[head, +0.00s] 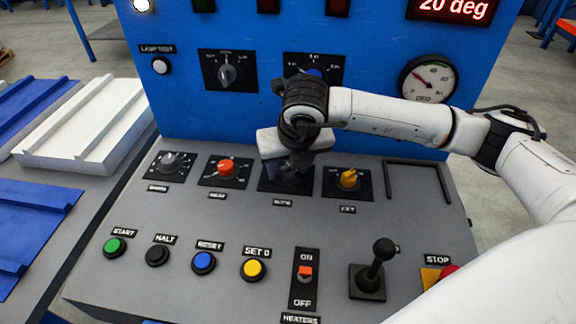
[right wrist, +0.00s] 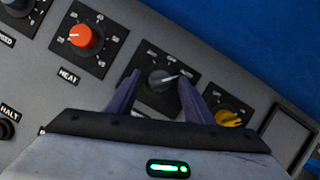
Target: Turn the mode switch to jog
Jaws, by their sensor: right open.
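The mode switch (right wrist: 158,79) is a dark round knob on a black square plate, in the middle of the sloped grey panel. Its white pointer points right in the right wrist view; the small position words around it are too blurred to read. In the head view my right gripper (head: 288,172) covers most of its plate (head: 265,184). My right gripper (right wrist: 159,75) is open, with one finger on each side of the knob; I cannot tell whether they touch it. My left gripper is not in view.
The red-orange heat knob (head: 226,168) is left of the mode switch, the yellow key switch (head: 348,178) right. Push buttons, a heaters switch (head: 305,272), a joystick (head: 372,270) and a red stop button (head: 447,277) line the front. A blue upright panel (head: 180,110) stands behind.

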